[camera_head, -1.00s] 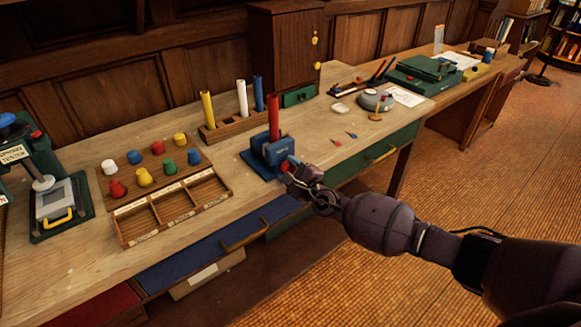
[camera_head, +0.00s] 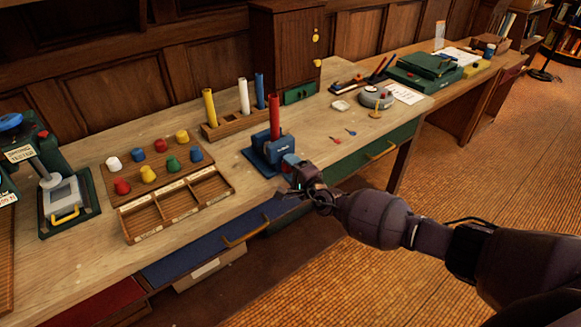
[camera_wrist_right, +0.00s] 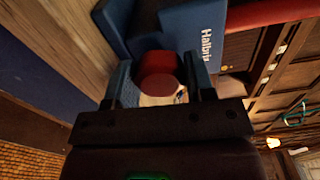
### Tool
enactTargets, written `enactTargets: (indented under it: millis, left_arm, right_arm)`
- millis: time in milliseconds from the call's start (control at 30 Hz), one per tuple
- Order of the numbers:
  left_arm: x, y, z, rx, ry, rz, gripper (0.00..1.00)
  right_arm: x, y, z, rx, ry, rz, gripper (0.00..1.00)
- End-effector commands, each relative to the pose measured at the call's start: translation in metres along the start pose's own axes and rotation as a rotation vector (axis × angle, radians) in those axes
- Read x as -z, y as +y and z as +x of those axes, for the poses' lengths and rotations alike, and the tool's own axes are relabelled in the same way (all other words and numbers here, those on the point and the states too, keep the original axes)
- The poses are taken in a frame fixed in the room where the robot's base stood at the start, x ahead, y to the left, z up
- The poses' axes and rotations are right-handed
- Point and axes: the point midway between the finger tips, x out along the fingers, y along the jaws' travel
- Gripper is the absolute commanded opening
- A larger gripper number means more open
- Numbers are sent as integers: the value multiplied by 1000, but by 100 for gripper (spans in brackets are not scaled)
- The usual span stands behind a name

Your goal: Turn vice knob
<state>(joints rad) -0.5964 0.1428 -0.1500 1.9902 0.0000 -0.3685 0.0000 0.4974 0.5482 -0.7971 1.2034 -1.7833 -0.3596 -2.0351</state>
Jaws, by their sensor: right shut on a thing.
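The blue vice (camera_head: 272,154) stands at the front edge of the wooden bench, with a red rod (camera_head: 274,118) upright in it. In the right wrist view the vice body (camera_wrist_right: 190,35) shows lettering, and its round red knob (camera_wrist_right: 158,72) sits between my two fingers. My right gripper (camera_head: 296,166) is at the front of the vice, shut on the red knob. It also shows in the right wrist view (camera_wrist_right: 160,85). My left gripper is not in view.
A compartment tray (camera_head: 180,201) and a board of coloured knobs (camera_head: 128,186) lie left of the vice. A rack (camera_head: 238,126) with yellow, white and blue rods stands behind. A green and black tester (camera_head: 66,192) is at far left.

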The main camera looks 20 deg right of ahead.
Motion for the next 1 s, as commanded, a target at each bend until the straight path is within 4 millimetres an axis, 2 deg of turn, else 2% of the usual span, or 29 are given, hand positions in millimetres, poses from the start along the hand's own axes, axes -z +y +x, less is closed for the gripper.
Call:
enactTargets:
  millis: [300,333,467,1000]
  left_arm:
    - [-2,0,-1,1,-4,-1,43]
    - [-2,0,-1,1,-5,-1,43]
    - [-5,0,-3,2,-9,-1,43]
    - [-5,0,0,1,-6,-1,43]
  right_arm:
    - [0,1,0,-2,1,-1,26]
    - [0,1,0,-2,1,-1,54]
    - [0,1,0,-1,0,0,74]
    - [2,1,0,-1,0,0,75]
